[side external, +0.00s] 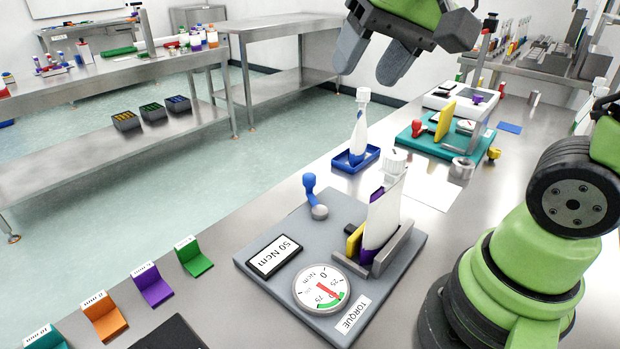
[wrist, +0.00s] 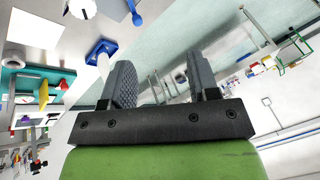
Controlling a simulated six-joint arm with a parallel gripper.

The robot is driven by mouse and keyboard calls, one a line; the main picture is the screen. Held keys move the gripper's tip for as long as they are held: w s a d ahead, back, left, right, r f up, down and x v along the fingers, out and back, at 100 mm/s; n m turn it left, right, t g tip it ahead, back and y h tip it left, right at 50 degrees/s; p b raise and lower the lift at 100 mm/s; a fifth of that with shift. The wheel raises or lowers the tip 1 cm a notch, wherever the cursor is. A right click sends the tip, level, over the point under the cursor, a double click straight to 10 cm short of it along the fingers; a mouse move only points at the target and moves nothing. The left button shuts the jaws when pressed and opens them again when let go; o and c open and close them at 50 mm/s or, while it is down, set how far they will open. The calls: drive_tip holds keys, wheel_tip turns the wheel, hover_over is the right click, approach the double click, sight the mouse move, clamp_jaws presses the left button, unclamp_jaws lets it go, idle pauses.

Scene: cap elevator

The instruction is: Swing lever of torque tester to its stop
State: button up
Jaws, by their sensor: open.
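The torque tester (side external: 285,230) is a grey base plate on the bench, with a round dial (side external: 320,289) and a "TORQUE" label at its front. A white bottle (side external: 383,215) with a ribbed cap stands in the clamp. My gripper (side external: 371,62) is open and empty, high above the bench and well behind the tester. In the wrist view my gripper (wrist: 160,85) also shows empty fingers, and the blue lever knob (wrist: 137,19) appears at the top.
A blue tray (side external: 357,158) holds a white bottle behind the tester. A teal fixture (side external: 422,144) with red and yellow parts stands farther back. Coloured blocks, including a green one (side external: 194,259), line the front left edge.

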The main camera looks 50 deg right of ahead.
drive_tip(key=w+d+f+m+g, duration=0.35)
drive_tip(key=w+f, duration=0.35)
drive_tip(key=w, duration=0.4)
drive_tip(key=m+g+h, duration=0.1)
drive_tip(key=g, duration=0.1)
approach(309, 175)
drive_tip(key=shift+s+a+t, duration=0.1)
drive_tip(key=shift+s+t, duration=0.15)
wheel_tip(309, 175, down, 10)
drive_tip(key=shift+f, duration=0.2)
drive_tip(key=shift+c, duration=0.5)
clamp_jaws()
